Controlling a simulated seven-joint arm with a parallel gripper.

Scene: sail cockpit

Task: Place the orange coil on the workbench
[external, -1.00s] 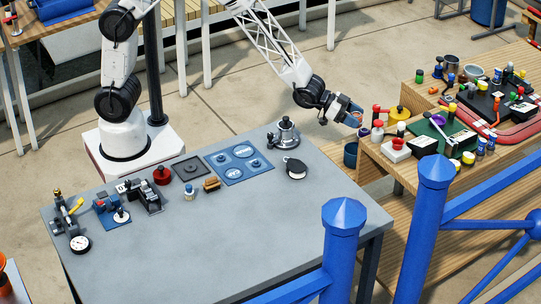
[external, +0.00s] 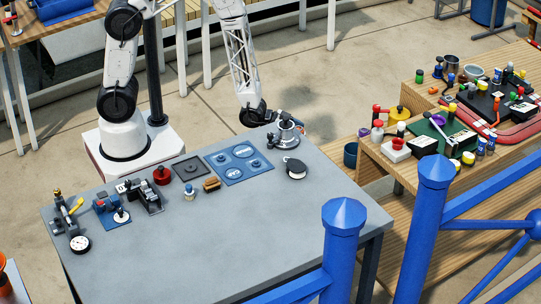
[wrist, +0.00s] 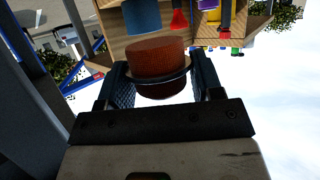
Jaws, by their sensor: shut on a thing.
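The orange coil (wrist: 155,55) shows in the wrist view as a short, dark reddish-orange cylinder with a darker rim around its lower part. My gripper (wrist: 156,78) is shut on it, one finger on each side. In the external view my gripper (external: 272,137) is small and dark, close to the far edge of the grey workbench (external: 215,235), beside a silver winch-like fitting. The coil cannot be made out clearly there.
The silver fitting (external: 287,134) and a black-and-white round part (external: 295,168) stand at the workbench's right end. A blue plate (external: 239,165), a red knob (external: 162,175) and small tools line its far side. Its front and middle are bare. Blue railing posts (external: 341,245) stand in front.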

